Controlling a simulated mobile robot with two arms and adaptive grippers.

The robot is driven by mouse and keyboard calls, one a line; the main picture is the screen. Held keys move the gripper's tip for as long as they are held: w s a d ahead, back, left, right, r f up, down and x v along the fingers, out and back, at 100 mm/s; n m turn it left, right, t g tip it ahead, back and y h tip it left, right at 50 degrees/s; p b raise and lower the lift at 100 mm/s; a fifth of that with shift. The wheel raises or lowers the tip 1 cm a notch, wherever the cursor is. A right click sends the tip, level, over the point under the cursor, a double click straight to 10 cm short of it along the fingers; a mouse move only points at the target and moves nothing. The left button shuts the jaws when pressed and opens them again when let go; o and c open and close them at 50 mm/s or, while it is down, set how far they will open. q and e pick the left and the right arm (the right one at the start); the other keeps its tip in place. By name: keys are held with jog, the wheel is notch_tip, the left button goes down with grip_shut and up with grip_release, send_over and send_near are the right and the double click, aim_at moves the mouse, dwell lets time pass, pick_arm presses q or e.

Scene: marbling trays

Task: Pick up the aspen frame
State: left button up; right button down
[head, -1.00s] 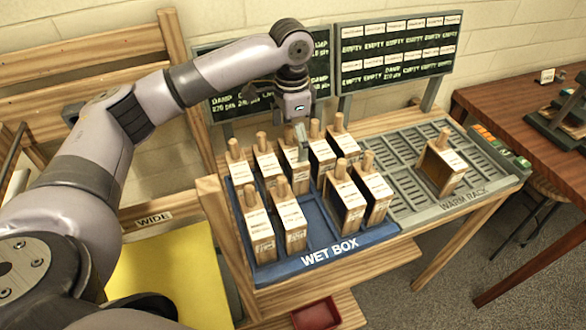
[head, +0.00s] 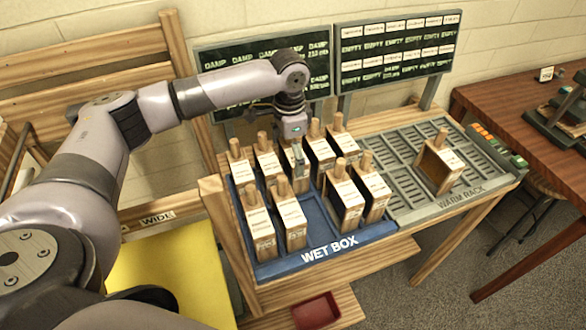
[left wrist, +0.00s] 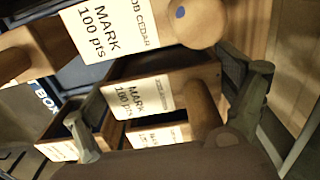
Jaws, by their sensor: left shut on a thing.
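My left gripper (head: 299,165) is down among the wooden frames in the middle of the wet box (head: 330,252). In the left wrist view its fingers (left wrist: 165,115) stand on either side of a wooden frame (left wrist: 193,78), and it is shut on this frame. The frame's label reads "MARK 100 pts", but its name line is too small to read, so I cannot tell whether it is aspen. My right gripper is not in view.
Wooden frames with pegs stand close on both sides, such as one at front left (head: 292,220) and one at front right (head: 346,203). The warm rack (head: 405,195) holds one frame (head: 440,163) and is otherwise clear. Two display boards (head: 397,55) stand behind.

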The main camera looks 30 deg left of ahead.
pick_arm(q)
jog(key=c, duration=0.8)
jog(key=shift+r, duration=0.1)
jog(key=shift+c, duration=0.2)
notch_tip(320, 180, up, 14)
jog(key=b, duration=0.2)
notch_tip(320, 180, up, 6)
jog(key=f+p, duration=0.1)
jog(key=p, duration=0.1)
send_over(291, 150)
jog(key=shift+s+a+r, duration=0.1)
jog(key=shift+s+r, duration=0.05)
jog(key=shift+r, duration=0.1)
